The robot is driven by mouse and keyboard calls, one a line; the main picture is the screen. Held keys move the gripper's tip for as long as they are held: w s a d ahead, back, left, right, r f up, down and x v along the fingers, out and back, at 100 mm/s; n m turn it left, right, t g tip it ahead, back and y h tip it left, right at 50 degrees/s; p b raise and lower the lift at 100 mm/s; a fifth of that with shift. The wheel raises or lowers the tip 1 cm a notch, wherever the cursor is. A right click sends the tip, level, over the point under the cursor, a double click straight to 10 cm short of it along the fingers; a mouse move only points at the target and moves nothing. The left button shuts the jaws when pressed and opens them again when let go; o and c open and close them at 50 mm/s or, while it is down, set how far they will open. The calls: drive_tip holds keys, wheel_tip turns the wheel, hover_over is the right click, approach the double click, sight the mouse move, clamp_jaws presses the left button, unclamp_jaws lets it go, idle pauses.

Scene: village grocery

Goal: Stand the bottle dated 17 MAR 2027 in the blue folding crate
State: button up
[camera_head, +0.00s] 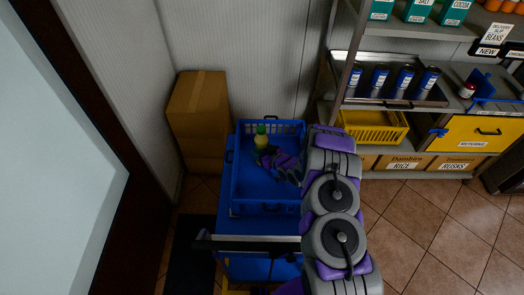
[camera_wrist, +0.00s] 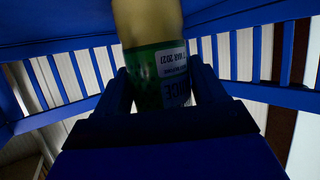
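The bottle (camera_head: 261,139) has a pale yellow body and a green top, and appears upright inside the blue folding crate (camera_head: 234,190), near its back wall. In the wrist view the bottle (camera_wrist: 150,20) shows a label on its green part, upside down in the picture, with "MAR 2027" readable and the day less clear. My gripper (camera_head: 266,151) reaches into the crate from the right. In the wrist view my gripper (camera_wrist: 162,92) has a finger on each side of the green part, apparently shut on it. The bottle's base is hidden, so I cannot tell if it touches the crate floor.
The crate sits on a blue cart with a handle bar (camera_head: 255,243). A cardboard box stack (camera_head: 198,115) stands behind left. A shelf at right holds blue-labelled cans (camera_head: 404,77), a yellow basket (camera_head: 375,132) and a yellow returns bin (camera_head: 478,133). Tiled floor is clear at right.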

drive_tip(key=shift+o, duration=1.4)
drive_tip(key=shift+d, duration=0.25)
drive_tip(key=shift+o, duration=0.7)
drive_tip(key=shift+d+r, duration=0.1)
drive_tip(key=shift+d, duration=0.5)
drive_tip(key=shift+a, duration=0.6)
drive_tip(key=p+v, duration=0.2)
drive_tip(key=v, duration=1)
drive_tip(key=shift+d, duration=0.25)
